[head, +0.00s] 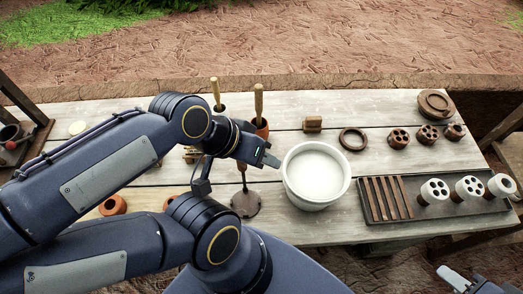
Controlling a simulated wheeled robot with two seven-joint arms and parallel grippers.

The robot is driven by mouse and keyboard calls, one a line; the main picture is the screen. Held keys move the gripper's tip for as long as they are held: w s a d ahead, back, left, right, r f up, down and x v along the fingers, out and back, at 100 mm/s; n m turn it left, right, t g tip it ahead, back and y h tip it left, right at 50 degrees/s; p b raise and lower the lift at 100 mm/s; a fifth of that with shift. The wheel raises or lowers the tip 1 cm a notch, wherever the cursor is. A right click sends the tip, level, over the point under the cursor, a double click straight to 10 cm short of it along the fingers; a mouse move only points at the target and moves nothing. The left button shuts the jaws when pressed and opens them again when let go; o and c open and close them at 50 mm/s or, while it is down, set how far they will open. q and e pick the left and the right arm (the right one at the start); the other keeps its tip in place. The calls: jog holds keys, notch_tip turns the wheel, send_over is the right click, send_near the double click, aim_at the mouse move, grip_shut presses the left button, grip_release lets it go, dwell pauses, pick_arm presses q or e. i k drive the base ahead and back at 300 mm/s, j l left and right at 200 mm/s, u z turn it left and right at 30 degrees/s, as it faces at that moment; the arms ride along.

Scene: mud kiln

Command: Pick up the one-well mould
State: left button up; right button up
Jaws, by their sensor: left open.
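Two pieces at the right of the table look like one-well moulds: a small brown one (455,131) at the end of a row of brown moulds, and a white one (501,185) at the right end of the dark tray (408,216). I cannot tell for sure which is meant. My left gripper (271,160) is open above the table, just left of the white bowl (316,192) and well away from both moulds. My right gripper (454,277) shows only partly at the lower right, in front of the table's front edge; its jaws are unclear.
White several-well moulds (434,191) and brown strips (388,198) lie on the tray. Brown several-well moulds (398,138), a ring (353,139), a small block (313,124) and a round brown piece (436,103) stand behind. A round-footed tool (245,204) stands left of the bowl.

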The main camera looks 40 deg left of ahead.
aim_at(115, 205)
jog(key=u, duration=3.15)
jog(key=i+j+u, duration=0.2)
jog(key=j, duration=0.2)
jog(key=j+u, duration=0.25)
jog(key=j, duration=0.2)
